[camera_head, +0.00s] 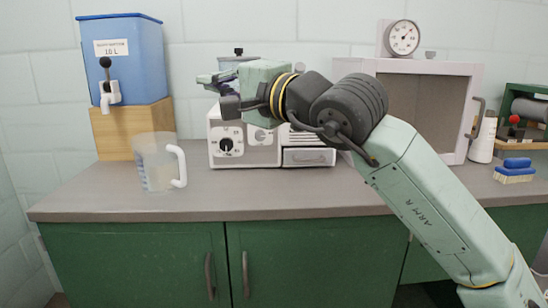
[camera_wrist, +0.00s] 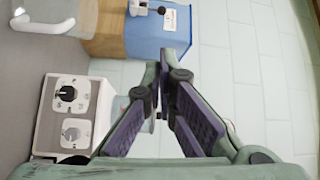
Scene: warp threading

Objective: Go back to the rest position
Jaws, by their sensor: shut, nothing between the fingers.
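My gripper (camera_head: 212,83) is raised above the counter (camera_head: 250,203), in front of the white appliance with dials (camera_head: 228,146). It points left in the head view, towards the blue water container. In the wrist view my gripper (camera_wrist: 166,82) has its dark-padded fingers drawn together at the tips. Nothing is held between them. My arm reaches in from the lower right of the head view and hides part of the appliance and the white-framed cabinet behind it.
A blue container (camera_head: 124,65) with a tap stands on a wooden block (camera_head: 127,130) at the left. A clear jug (camera_head: 153,165) stands near it. A white-framed cabinet (camera_head: 455,110) with a dial scale (camera_head: 403,38) on top and a blue brush (camera_head: 515,168) are at the right. The front-middle counter is clear.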

